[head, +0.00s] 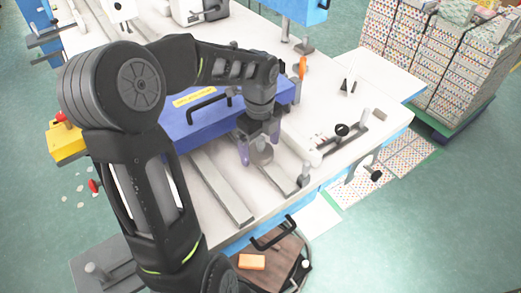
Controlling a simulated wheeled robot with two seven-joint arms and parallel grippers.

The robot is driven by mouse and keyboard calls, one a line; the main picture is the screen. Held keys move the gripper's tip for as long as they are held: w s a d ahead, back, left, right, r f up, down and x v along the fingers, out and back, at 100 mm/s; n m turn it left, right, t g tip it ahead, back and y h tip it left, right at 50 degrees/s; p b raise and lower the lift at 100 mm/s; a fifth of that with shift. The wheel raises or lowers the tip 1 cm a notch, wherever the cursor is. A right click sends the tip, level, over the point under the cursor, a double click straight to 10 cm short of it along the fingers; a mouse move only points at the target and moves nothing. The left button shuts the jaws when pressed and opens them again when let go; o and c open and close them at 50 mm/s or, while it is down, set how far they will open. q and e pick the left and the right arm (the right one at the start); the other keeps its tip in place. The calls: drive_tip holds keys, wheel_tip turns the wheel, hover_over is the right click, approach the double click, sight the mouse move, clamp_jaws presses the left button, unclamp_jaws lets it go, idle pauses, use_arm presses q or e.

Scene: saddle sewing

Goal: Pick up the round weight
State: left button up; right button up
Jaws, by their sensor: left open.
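My left arm comes in from the left and reaches down over the white table (350,125). My left gripper (259,146) points down, with its jaws open, just above the table top. A grey round weight (262,155) shows between and just below the fingers. It is small and partly hidden by the gripper, and I cannot tell whether the fingers touch it. My right gripper is not in view.
A blue box-like sewing machine part (205,128) with a black handle stands beside the gripper. Long grey metal bars (222,190) lie near the front edge. A brown stool (275,262) with an orange block (251,262) stands below. Stacked patterned sheets (440,60) stand at right.

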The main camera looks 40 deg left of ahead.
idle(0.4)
use_arm(q)
clamp_jaws()
idle(0.9)
